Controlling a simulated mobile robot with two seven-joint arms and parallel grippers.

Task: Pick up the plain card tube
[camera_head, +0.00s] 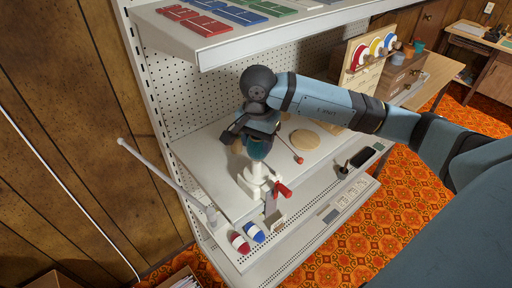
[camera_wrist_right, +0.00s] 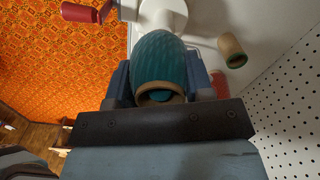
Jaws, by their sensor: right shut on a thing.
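My right gripper (camera_head: 258,146) points down over the shelf, above a white machine (camera_head: 255,178). In the right wrist view its two blue fingers (camera_wrist_right: 161,75) are shut on a teal thread-wound spool (camera_wrist_right: 160,58) with a tan tube end facing the camera. The spool's far end meets the white machine in that view, and I cannot tell whether they touch. My left gripper is not in view.
A red handle (camera_head: 284,190) sticks out from the machine. A red spool (camera_head: 239,243) and a blue spool (camera_head: 255,232) are on the shelf's lower front ledge. A round wooden disc (camera_head: 305,140) lies at the right. A perforated back panel (camera_head: 180,90) and an upper shelf (camera_head: 225,45) bound the space.

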